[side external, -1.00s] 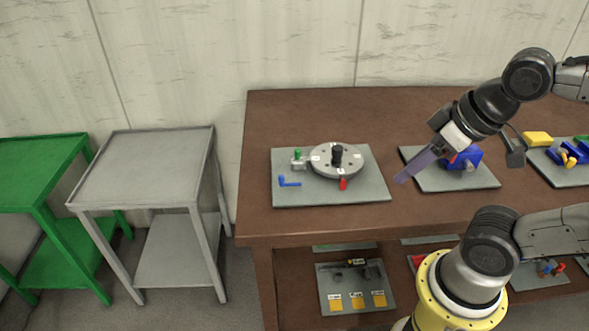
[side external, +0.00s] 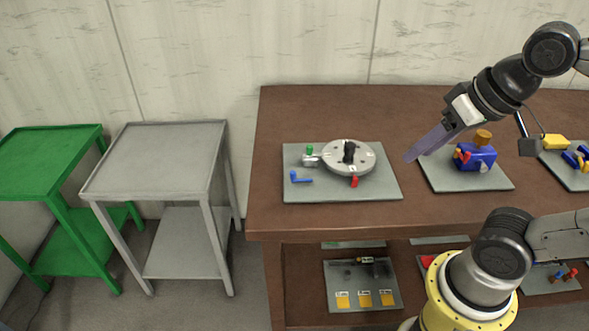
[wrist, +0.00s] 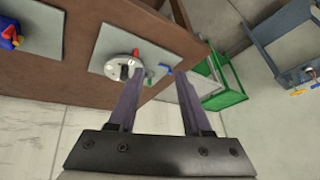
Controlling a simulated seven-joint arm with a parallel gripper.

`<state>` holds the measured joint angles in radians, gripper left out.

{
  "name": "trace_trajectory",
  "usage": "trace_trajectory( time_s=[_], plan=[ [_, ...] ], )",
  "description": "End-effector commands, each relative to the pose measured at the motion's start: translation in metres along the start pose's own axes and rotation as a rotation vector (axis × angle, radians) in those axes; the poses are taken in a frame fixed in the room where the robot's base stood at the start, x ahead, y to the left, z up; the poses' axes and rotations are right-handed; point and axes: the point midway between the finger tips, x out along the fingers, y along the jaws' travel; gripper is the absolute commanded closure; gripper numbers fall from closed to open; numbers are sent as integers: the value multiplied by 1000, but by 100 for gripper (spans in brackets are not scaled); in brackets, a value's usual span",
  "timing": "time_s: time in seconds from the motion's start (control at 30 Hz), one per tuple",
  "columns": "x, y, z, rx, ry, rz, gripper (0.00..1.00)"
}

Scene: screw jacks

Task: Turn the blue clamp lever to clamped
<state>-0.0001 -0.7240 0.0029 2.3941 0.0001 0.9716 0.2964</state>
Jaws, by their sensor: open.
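The blue clamp lever (side external: 301,178) is a small L-shaped handle at the front left of the left grey plate (side external: 312,195). It shows small in the wrist view (wrist: 165,71), beside the round grey disc (wrist: 118,68). On the same plate, the disc (side external: 337,166) carries a black handle (side external: 349,152). A red lever (side external: 354,181) is at its front and a green knob (side external: 309,149) at its left. My gripper (side external: 408,158) is open and empty, right of this plate and above the table, well away from the blue lever. Its fingers show in the wrist view (wrist: 158,84).
A second plate (side external: 450,181) to the right holds a blue block (side external: 478,158) with an orange knob, close to my gripper. A yellow block (side external: 555,142) stands farther right. The wooden table (side external: 330,105) has clear space behind the plates. Grey (side external: 160,160) and green (side external: 40,160) stands are at left.

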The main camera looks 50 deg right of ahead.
Motion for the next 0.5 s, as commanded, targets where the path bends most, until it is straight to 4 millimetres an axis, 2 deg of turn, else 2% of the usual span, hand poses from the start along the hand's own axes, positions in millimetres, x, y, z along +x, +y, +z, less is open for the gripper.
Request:
trace_trajectory(
  time_s=[0.1, 0.27, 0.37, 0.5],
  plan=[
    [-9, -10, -32, 145, -23, 8, 51],
    [-9, -24, -76, 322, -68, 32, 51],
    [-1, -34, -106, 432, -106, 57, 51],
    [23, -49, -150, 575, -164, 105, 51]
  ],
)
